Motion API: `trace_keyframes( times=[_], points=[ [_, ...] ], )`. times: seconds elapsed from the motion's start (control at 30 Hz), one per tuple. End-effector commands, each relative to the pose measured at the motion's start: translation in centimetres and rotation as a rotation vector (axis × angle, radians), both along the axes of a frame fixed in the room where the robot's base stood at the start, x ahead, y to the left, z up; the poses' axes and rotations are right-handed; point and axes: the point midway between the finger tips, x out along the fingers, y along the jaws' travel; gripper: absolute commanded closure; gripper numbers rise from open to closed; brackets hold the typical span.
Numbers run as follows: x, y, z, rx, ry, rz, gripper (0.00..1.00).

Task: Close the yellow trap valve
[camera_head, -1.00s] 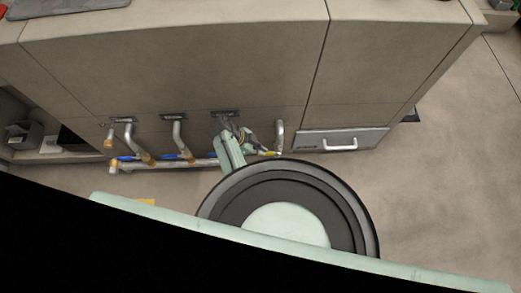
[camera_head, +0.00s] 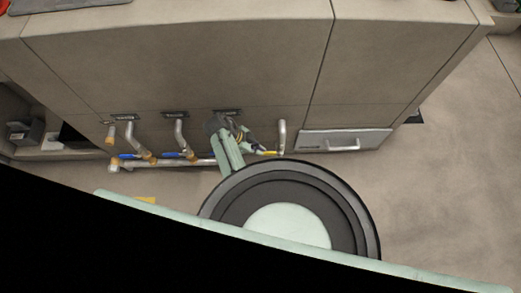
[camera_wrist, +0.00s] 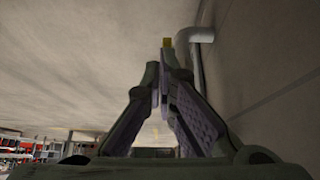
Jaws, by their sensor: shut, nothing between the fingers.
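The yellow valve handle (camera_head: 266,153) is on the pipework at the foot of the grey cabinet, beside the rightmost upright pipe. In the wrist view a small yellow piece (camera_wrist: 167,43) shows just beyond my fingertips, next to a bent grey pipe (camera_wrist: 195,38). My gripper (camera_head: 248,138) is low in front of the panel, just left of and above the yellow handle. In the wrist view my gripper (camera_wrist: 165,62) has its fingertips together with nothing between them. I cannot tell whether the fingertips touch the yellow piece. My arm hides part of the pipe behind it.
Two blue valve handles (camera_head: 172,155) sit on the pipes to the left. A horizontal pipe (camera_head: 195,163) runs along the bottom. A panel with a silver handle (camera_head: 343,147) is at the right. The floor (camera_head: 445,185) to the right is clear.

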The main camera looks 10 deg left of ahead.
Motion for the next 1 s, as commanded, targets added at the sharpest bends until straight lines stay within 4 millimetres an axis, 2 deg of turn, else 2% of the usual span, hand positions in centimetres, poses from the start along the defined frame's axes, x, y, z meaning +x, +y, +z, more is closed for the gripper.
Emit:
trace_keyframes(
  times=[0.3,0.5,0.63,1.0],
  points=[
    [-0.7,3.5,6.1,0.000,-0.010,-0.001,1.00],
    [-1.1,4.8,8.5,-0.001,-0.010,-0.004,1.00],
    [-1.2,5.1,9.1,-0.002,-0.010,-0.004,1.00],
    [-1.2,5.1,9.1,-0.003,-0.010,-0.005,1.00]
  ],
)
